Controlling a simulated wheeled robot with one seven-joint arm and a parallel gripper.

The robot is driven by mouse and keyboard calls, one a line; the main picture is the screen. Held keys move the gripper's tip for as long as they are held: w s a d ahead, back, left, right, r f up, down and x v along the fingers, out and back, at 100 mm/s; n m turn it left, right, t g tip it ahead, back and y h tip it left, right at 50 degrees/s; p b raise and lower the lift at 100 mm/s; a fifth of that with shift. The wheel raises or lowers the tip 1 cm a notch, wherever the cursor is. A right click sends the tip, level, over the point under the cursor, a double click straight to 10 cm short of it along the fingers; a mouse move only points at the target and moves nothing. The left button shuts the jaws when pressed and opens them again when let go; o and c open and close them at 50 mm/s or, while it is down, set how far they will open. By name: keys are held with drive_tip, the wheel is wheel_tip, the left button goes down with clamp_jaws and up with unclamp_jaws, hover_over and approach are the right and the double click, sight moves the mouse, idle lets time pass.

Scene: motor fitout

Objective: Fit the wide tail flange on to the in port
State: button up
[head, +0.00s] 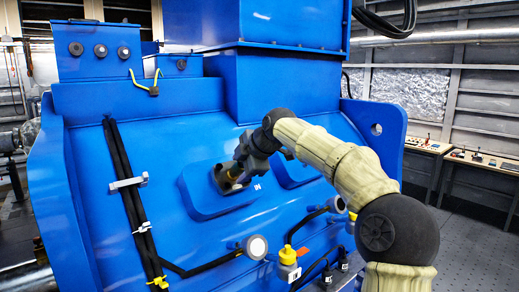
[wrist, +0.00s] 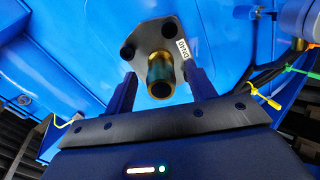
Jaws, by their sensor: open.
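The wide tail flange (wrist: 152,38) is a grey plate with a brass-coloured round tail (wrist: 160,75) and two dark round spots, bolts or holes. In the wrist view it appears flat against the blue casing, tail towards me. My gripper (wrist: 160,80) is open, with one dark finger on each side of the tail and visible gaps between. In the head view my gripper (head: 236,168) is at the flange (head: 219,180) on a raised blue pad (head: 205,210). A small white label (head: 257,187) beside it seems to read IN. The port opening is hidden behind the flange.
A second raised blue pad (head: 296,172) is partly behind my arm. Black cables (head: 127,200) run down the casing at left. A bench (head: 480,160) stands at far right.

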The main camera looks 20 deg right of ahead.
drive_tip(key=b+v, duration=0.3)
drive_tip(key=v, duration=1.2)
drive_tip(key=shift+r, duration=0.25)
drive_tip(key=shift+s, duration=0.15)
